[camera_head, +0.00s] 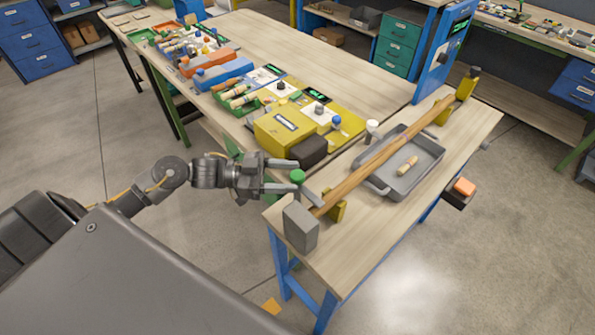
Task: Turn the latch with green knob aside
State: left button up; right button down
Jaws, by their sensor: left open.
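The green knob (297,176) sits at the near left end of the workbench. A grey latch bar (312,195) runs from beside the knob toward the near end of a long wooden rod (385,152). My left gripper (289,176) comes in from the left with its jaws open. Its two fingers lie on either side of the knob in this view, with the knob near the fingertips. Whether the fingers touch the knob cannot be told. My right gripper is not in view.
A grey tray (432,152) with a small turned piece (407,165) lies under the rod. A yellow machine (283,130) stands close behind the gripper.

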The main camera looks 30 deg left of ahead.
aim_at(307, 188)
pick_arm(q)
jog(key=shift+x, duration=1.4)
jog(key=shift+c, duration=0.3)
grip_shut()
